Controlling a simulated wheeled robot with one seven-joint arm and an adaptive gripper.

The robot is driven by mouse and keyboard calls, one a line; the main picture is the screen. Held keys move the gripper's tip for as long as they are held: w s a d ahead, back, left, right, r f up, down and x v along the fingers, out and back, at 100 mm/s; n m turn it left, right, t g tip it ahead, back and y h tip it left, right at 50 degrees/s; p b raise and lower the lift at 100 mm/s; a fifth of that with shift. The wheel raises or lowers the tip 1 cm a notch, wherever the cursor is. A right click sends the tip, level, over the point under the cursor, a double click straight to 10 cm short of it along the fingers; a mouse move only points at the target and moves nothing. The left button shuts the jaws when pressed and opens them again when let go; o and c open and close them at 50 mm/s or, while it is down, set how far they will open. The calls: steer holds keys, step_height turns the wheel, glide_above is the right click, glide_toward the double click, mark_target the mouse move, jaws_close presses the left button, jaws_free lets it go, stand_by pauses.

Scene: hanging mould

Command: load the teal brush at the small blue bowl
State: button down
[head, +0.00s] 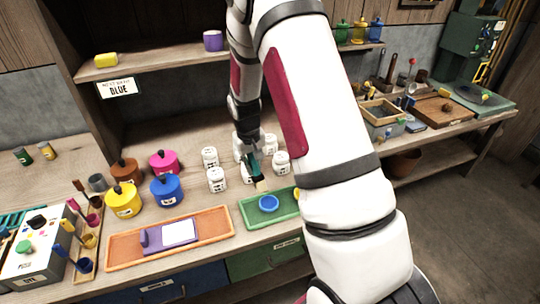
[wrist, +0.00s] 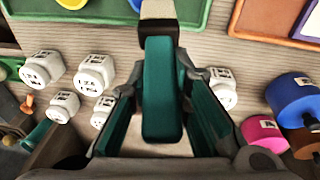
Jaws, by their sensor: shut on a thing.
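The teal brush (wrist: 160,95) is held between the fingers of my gripper (head: 249,160), with its pale bristle end pointing away from the gripper. In the head view the brush (head: 253,166) points down, its bristles just above and behind the small blue bowl (head: 268,203). The bristles look apart from the bowl. The bowl sits on a green tray (head: 253,221). In the wrist view the bowl (wrist: 135,4) is mostly out of frame and behind the brush tip. The bowl's contents cannot be made out.
Several white jars (head: 216,180) stand close around my gripper. A yellow bowl (wrist: 70,3) shares the green tray, partly hidden by my arm in the head view. An orange tray (head: 125,250) and coloured pots (head: 167,188) lie left. A sign (head: 118,88) reads "BLUE".

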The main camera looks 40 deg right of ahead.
mark_target(261, 176)
steer(key=shift+m+g, duration=0.3)
steer(key=shift+g, duration=0.1)
steer(key=shift+s+d+f+b, duration=0.2)
steer(key=shift+d+f, duration=0.1)
steer(key=shift+f, duration=0.5)
steer(key=shift+s+d+f+b, duration=0.1)
steer(key=shift+s+d+f, duration=0.2)
steer(key=shift+f, duration=0.55)
steer(key=shift+s+d+f+b, duration=0.1)
steer(key=shift+d+f, duration=0.25)
steer(key=shift+f, duration=0.45)
steer(key=shift+f, duration=0.55)
step_height(261, 176, up, 7)
steer(key=p, duration=0.1)
stand_by(1.0)
stand_by(0.4)
